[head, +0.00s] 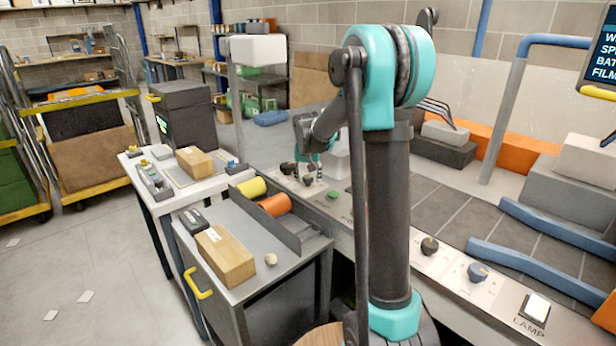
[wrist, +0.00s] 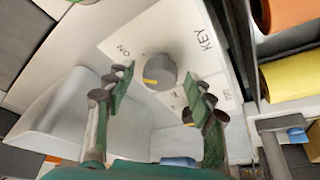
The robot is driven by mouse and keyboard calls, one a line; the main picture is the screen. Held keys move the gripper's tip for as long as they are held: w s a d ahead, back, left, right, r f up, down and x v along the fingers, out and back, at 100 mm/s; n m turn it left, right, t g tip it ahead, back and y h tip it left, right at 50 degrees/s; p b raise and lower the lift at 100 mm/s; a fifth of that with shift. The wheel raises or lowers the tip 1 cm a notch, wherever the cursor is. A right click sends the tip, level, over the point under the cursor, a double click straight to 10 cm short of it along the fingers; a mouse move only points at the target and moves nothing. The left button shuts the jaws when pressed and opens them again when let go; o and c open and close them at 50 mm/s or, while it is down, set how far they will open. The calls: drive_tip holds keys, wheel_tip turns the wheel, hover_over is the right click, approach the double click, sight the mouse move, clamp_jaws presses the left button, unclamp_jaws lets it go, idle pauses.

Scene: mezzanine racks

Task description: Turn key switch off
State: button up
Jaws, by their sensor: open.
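The key switch is a grey round knob (wrist: 160,70) with a yellow mark on its lower left side, on a white plate (wrist: 205,62) lettered KEY. The word ON shows at the plate's upper left; lettering at the lower right is partly hidden by a finger. My gripper (wrist: 158,92) is open, with one green-padded finger to each side of the knob in the wrist view. I cannot tell whether either finger touches it. In the head view my gripper (head: 308,166) is low over the far part of the console, and the key knob cannot be told clearly there.
A grey sloped housing (wrist: 75,115) lies close at the left in the wrist view. Orange (head: 274,205) and yellow (head: 252,187) rolls lie in a tray beside the console. Other knobs (head: 429,245) and a lamp switch (head: 536,308) sit nearer on the console.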

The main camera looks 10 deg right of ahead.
drive_tip(key=shift+c, duration=0.6)
drive_tip(key=c, duration=1)
drive_tip(key=n+y, duration=0.1)
drive_tip(key=n, duration=0.3)
drive_tip(key=shift+d+n+y, duration=0.2)
drive_tip(key=shift+n+y, duration=0.2)
drive_tip(key=n+y, duration=0.1)
drive_tip(key=n, duration=0.3)
drive_tip(key=shift+w+d+n+g+y, duration=0.1)
drive_tip(key=shift+n+g+y, duration=0.2)
drive_tip(key=shift+y, duration=0.1)
drive_tip(key=n+g+y, duration=0.1)
drive_tip(key=n, duration=0.3)
drive_tip(key=shift+w, duration=0.1)
drive_tip(key=shift+n+g+y, duration=0.3)
drive_tip(key=shift+n+g, duration=0.6)
drive_tip(key=shift+n, duration=1.3)
